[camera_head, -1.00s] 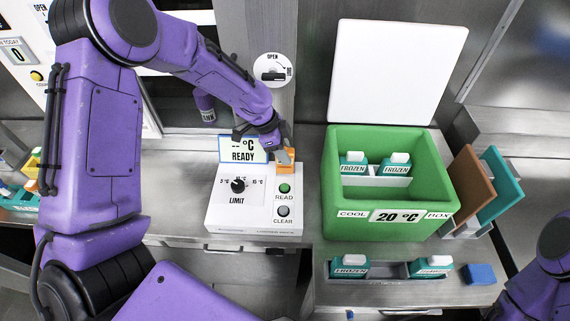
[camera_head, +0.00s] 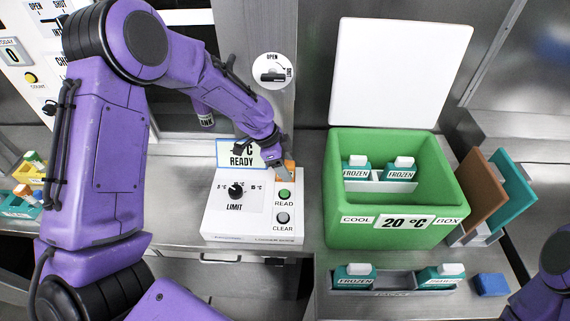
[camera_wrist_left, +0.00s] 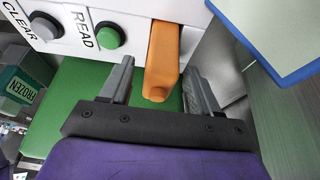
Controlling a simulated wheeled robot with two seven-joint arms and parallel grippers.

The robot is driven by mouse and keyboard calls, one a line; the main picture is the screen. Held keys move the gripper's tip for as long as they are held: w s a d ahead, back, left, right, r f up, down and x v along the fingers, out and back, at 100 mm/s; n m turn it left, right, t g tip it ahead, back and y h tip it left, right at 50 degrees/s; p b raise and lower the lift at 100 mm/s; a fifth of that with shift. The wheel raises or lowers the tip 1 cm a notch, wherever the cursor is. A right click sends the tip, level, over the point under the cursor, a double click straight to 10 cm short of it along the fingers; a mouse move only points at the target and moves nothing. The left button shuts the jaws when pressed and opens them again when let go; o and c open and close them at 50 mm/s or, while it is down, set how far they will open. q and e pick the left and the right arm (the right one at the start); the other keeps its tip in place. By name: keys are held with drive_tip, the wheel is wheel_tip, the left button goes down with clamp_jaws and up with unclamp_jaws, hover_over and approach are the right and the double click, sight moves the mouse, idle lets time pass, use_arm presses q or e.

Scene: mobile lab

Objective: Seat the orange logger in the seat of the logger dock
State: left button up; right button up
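The orange logger (camera_head: 290,166) is at the back right of the white logger dock (camera_head: 226,222), behind the green READ button. In the left wrist view the logger (camera_wrist_left: 162,62) stands out from the dock's edge beside READ (camera_wrist_left: 110,38). My left gripper (camera_wrist_left: 158,88) is open, with one finger on each side of the logger and visible gaps between. In the head view my left gripper (camera_head: 282,168) partly covers the logger. How deep the logger sits and the seat itself are hidden. My right gripper is out of view; only part of that arm shows at the right edge.
A green cool box (camera_head: 385,238) stands right of the dock, its white lid raised, with teal FROZEN packs inside. A rack (camera_head: 395,292) with more packs and a blue block (camera_head: 490,284) are in front. The dock's display (camera_head: 236,155) reads READY.

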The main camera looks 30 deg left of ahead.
use_arm(q)
drive_tip(key=v, duration=1.2)
drive_tip(key=shift+r+b, duration=0.35)
drive_tip(key=shift+r, duration=0.05)
drive_tip(key=shift+d, duration=0.1)
